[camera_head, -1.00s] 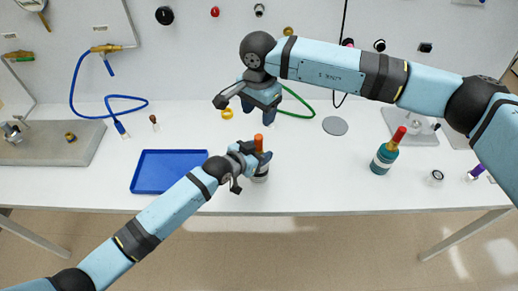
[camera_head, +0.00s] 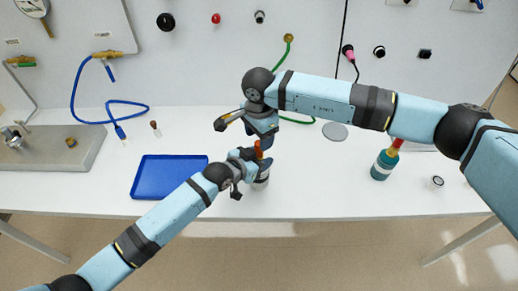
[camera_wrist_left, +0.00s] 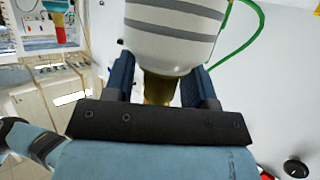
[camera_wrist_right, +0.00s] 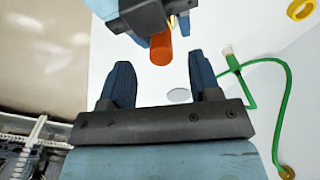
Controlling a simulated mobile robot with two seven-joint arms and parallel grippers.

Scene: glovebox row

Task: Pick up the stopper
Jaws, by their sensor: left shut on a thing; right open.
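A bottle (camera_head: 262,180) with an orange stopper (camera_head: 258,148) in its top is upright near the table's front middle. My left gripper (camera_head: 250,164) is shut on the bottle's neck; the left wrist view shows the striped bottle body (camera_wrist_left: 172,35) and the amber neck (camera_wrist_left: 160,89) between its fingers. I cannot tell whether the bottle's base touches the table. My right gripper (camera_head: 263,134) is open just above the stopper. In the right wrist view the orange stopper (camera_wrist_right: 160,52) appears beyond and between the open fingers, apart from them.
A blue tray (camera_head: 150,191) lies left of the bottle. A teal bottle (camera_head: 383,166) with a red top stands at the right, partly behind my right arm. A green hose (camera_wrist_right: 285,120) and a yellow ring (camera_wrist_right: 300,9) are behind. The table front left of the teal bottle is clear.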

